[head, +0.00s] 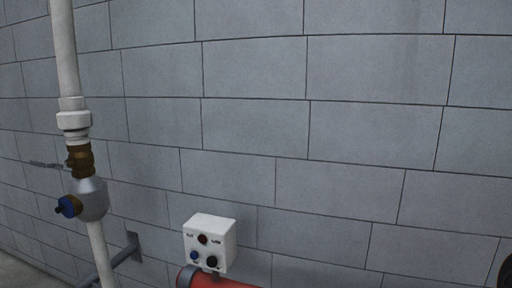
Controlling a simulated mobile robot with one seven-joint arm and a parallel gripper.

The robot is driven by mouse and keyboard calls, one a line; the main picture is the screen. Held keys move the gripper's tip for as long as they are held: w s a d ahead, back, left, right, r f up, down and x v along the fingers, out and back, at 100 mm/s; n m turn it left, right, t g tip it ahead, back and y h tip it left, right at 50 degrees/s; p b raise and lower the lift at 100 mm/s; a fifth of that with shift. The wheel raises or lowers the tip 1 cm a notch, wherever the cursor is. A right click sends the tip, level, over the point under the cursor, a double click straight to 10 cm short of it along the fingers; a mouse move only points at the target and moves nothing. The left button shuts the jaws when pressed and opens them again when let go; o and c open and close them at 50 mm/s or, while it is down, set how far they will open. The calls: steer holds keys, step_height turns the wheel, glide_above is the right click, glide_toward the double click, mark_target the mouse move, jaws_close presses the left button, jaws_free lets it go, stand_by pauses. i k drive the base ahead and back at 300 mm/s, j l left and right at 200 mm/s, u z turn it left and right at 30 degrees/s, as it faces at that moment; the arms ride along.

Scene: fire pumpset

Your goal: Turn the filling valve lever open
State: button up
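A white vertical pipe (66,45) runs down the left side of the head view. A brass valve body (80,160) sits on it below a white coupling (73,118). A thin grey lever (48,164) sticks out roughly level to the left of the brass valve. Just below is a rounded grey fitting (92,198) with a blue cap or knob (68,207) on its left. I cannot tell which part is the filling valve by any label. My gripper is not in view.
A white control box (222,240) with several buttons stands low in the centre, above a red pipe (225,281). A grey bracket (127,251) runs beside the white pipe. A grey block wall (320,130) fills the background. A dark object (506,272) is cut off at lower right.

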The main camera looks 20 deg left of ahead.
mark_target(34, 163)
steer(key=j+u, duration=0.2)
steer(key=u, duration=0.15)
steer(key=j+u, duration=0.15)
steer(key=u, duration=0.15)
steer(key=j+u, duration=0.2)
steer(key=u, duration=0.15)
steer(key=j+u, duration=0.15)
steer(key=j, duration=0.2)
steer(key=i+j+u, duration=0.15)
steer(key=j, duration=0.25)
steer(key=i+j+u, duration=0.1)
steer(key=j, duration=0.25)
steer(key=i+j, duration=0.1)
steer(key=j, duration=0.2)
steer(key=i+j, duration=0.1)
steer(key=j, duration=0.2)
steer(key=i+j, duration=0.1)
steer(key=j, duration=0.25)
steer(key=i+j+u, duration=0.3)
steer(key=i+j, duration=0.3)
steer(key=i, duration=0.1)
